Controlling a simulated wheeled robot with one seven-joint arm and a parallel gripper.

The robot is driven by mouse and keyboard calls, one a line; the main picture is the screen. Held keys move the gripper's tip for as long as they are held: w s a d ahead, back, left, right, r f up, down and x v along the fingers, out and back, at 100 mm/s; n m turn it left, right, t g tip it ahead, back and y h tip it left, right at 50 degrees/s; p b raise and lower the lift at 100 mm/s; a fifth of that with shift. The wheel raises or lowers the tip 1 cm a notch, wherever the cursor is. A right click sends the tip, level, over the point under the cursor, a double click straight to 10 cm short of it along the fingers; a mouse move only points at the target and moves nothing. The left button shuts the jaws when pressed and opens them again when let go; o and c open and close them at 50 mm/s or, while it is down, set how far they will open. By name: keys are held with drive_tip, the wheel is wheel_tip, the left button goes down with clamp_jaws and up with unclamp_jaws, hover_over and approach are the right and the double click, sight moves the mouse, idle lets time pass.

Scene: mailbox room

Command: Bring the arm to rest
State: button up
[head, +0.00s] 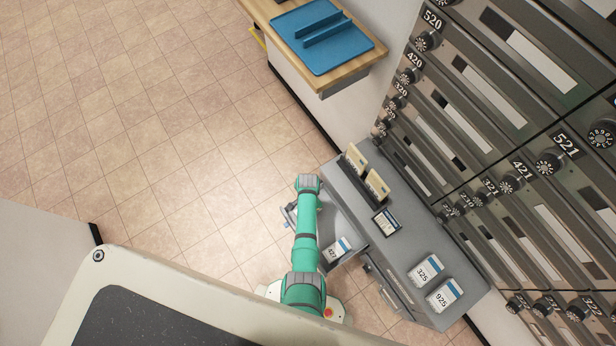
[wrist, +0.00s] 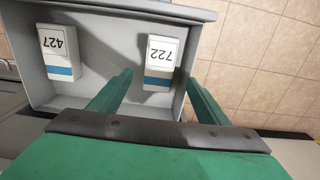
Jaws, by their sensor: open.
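My arm (head: 306,235) reaches out beside the grey cabinet, over its open drawer. My gripper (wrist: 160,77) is open, with its green fingers apart and pointing into the drawer (wrist: 105,97). A white box labelled 722 (wrist: 160,52) with a blue band stands in the drawer, ahead of and between the fingertips. I see no finger closed on it. In the head view the arm hides most of my gripper and this box.
A box labelled 427 (wrist: 58,45) is in the same drawer. Boxes 325 (head: 426,269) and 925 (head: 444,295) lie on the cabinet top (head: 395,255). Mailboxes (head: 500,110) line the right wall. A blue tray (head: 325,40) sits at the top. The tiled floor (head: 140,120) at left is clear.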

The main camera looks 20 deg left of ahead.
drive_tip(key=r, duration=0.3)
drive_tip(key=shift+s+d, duration=0.1)
drive_tip(key=shift+s, duration=0.1)
